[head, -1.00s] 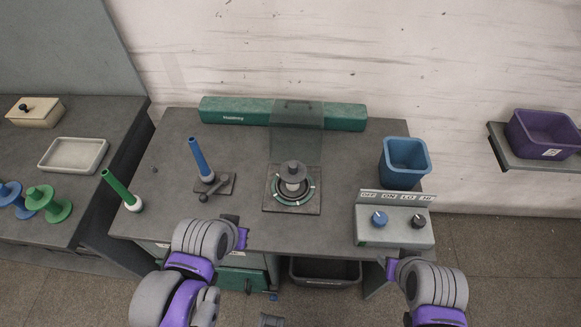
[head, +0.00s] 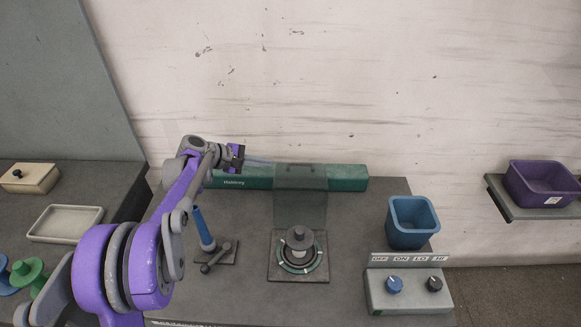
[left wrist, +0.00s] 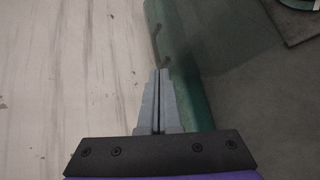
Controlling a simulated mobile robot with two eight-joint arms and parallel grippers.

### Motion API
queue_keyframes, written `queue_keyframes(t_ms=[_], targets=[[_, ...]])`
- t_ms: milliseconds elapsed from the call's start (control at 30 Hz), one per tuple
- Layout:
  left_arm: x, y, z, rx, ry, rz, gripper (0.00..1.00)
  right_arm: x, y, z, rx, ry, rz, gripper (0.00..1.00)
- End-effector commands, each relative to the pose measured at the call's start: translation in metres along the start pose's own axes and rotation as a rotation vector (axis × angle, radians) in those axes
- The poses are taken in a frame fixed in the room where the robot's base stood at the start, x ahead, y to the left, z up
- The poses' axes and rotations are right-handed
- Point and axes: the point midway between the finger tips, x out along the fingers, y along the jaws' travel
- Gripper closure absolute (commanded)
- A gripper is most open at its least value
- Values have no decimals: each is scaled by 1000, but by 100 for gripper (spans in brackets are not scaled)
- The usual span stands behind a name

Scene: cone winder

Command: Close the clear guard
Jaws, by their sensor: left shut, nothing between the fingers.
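The clear guard (head: 300,205) is a see-through grey panel, standing raised at the green beam behind the winder spindle (head: 299,238). The spindle sits on a square plate in front of it, uncovered. My left gripper (head: 264,161) is shut and empty, just left of the guard's top edge and above the beam; contact cannot be told. In the left wrist view, the shut fingers (left wrist: 159,82) point along the beam toward a small dark handle (left wrist: 156,45) that seems to be the guard's. My right gripper is out of view.
The green beam (head: 345,178) runs along the back of the table near the wall. A blue bin (head: 411,238) and a control box (head: 410,292) stand at the right.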

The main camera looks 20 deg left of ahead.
Motion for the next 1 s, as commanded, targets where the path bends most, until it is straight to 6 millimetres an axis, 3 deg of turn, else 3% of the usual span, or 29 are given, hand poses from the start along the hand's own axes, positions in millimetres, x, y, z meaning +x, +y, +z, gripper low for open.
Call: queue_keyframes(t_ms=[33,100,233,433,800,1000], targets=[[4,-4,-19,-37,-10,24,100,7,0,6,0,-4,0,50],[7,-7,-35,-80,-25,53,100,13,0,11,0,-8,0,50],[12,-12,-52,-123,-42,83,100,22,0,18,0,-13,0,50],[29,-9,-52,-129,-49,87,100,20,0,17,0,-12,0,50],[92,-3,-49,-127,-47,88,100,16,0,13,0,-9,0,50],[108,-2,-49,-128,-45,88,100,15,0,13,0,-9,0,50]])
